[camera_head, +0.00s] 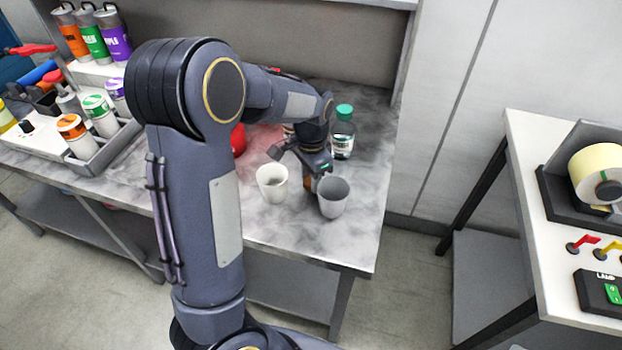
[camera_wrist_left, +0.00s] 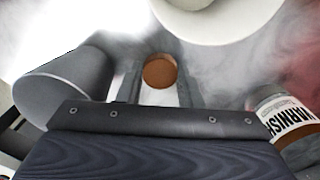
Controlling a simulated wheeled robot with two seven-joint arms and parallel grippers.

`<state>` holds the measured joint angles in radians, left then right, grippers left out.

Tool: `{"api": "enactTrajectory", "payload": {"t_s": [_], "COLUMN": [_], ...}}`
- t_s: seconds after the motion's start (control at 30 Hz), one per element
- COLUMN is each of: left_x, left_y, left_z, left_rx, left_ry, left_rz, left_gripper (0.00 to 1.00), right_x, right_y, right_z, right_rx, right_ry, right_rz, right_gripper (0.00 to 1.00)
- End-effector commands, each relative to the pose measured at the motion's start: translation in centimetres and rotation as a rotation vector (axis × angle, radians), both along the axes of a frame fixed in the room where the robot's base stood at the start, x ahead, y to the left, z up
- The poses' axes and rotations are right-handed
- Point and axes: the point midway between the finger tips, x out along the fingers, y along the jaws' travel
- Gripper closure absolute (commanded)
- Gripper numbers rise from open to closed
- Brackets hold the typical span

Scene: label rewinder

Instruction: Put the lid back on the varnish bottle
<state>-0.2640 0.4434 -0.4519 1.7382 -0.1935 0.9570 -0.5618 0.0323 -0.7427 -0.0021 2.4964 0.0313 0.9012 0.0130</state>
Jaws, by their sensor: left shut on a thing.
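My left gripper (camera_head: 312,170) reaches down over the grey marble-look table between two cups. In the left wrist view its fingers are shut on the brown round lid (camera_wrist_left: 160,71); a bit of brown also shows below the gripper in the head view. The varnish bottle (camera_wrist_left: 285,117), with a white VARNISH label over brown, stands apart from the gripper at the right edge of the left wrist view. Its top is cut off there. In the head view it is mostly hidden behind my arm. My right gripper is out of view.
A white cup (camera_head: 272,184) and a grey cup (camera_head: 333,196) stand close on either side of the gripper. A green-capped bottle (camera_head: 343,133) stands behind it. A red object (camera_head: 238,140) is partly hidden by my arm. A tray of bottles (camera_head: 97,150) is at the left.

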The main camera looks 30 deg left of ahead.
Motion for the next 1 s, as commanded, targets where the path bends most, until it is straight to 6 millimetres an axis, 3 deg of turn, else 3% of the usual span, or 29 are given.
{"api": "enactTrajectory", "payload": {"t_s": [0.3,0.5,1.0], "left_x": [0.1,0.1,0.0], "left_y": [0.0,0.0,0.0], "left_z": [5.9,8.8,9.6], "left_rx": [-0.002,0.0,0.0], "left_ry": [-0.007,-0.004,0.0], "left_rz": [-0.001,0.0,-0.001], "left_gripper": [0.88,0.88,0.88], "right_x": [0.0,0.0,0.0], "right_y": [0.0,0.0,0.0], "right_z": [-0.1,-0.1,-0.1], "right_rx": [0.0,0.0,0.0], "right_ry": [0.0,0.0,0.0], "right_rz": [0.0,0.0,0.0], "right_gripper": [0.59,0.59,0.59]}}
